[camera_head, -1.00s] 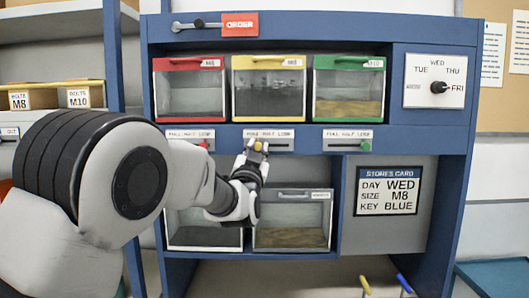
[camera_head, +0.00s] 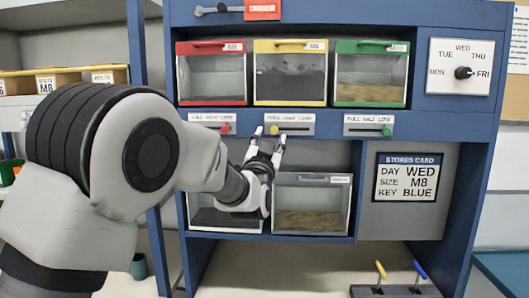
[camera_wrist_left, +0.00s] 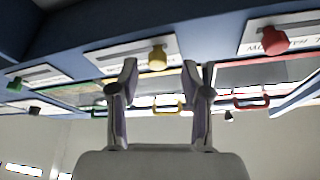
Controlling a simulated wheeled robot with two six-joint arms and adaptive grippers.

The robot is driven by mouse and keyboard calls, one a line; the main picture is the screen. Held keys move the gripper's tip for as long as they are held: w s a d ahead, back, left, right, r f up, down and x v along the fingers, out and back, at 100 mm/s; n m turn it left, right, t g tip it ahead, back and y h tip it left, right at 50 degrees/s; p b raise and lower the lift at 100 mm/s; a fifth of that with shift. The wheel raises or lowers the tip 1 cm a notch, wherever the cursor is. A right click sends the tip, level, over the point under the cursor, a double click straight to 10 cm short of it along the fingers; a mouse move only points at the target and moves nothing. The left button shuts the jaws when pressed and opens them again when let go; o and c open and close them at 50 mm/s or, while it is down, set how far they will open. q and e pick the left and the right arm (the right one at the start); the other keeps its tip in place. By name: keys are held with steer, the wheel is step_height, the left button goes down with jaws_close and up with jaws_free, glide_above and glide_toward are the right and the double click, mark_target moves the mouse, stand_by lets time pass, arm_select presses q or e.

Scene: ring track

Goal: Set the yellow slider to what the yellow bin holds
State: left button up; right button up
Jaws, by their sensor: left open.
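The yellow slider's knob (camera_head: 273,130) stands near the left, FULL end of its plate (camera_head: 300,129). The plate is below the yellow bin (camera_head: 290,101), whose window shows dark grey contents reaching high up. My left gripper (camera_head: 270,138) is open and empty just below the knob, its fingers apart. In the left wrist view the yellow knob (camera_wrist_left: 157,58) shows beyond and between the open fingertips (camera_wrist_left: 160,72). I see no contact between them. My right gripper is not in view.
The red slider (camera_head: 225,129) and green slider (camera_head: 386,131) flank the yellow one. The red bin (camera_head: 211,101) and green bin (camera_head: 371,102) are above. Lower bins (camera_head: 312,232), a stores card (camera_head: 407,178) and a day dial (camera_head: 463,72) are nearby.

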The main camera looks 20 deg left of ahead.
arm_select(q)
steer(key=a+v, duration=0.1)
steer(key=v, duration=0.8)
steer(key=shift+s+d, duration=0.15)
steer(key=shift+d, duration=0.15)
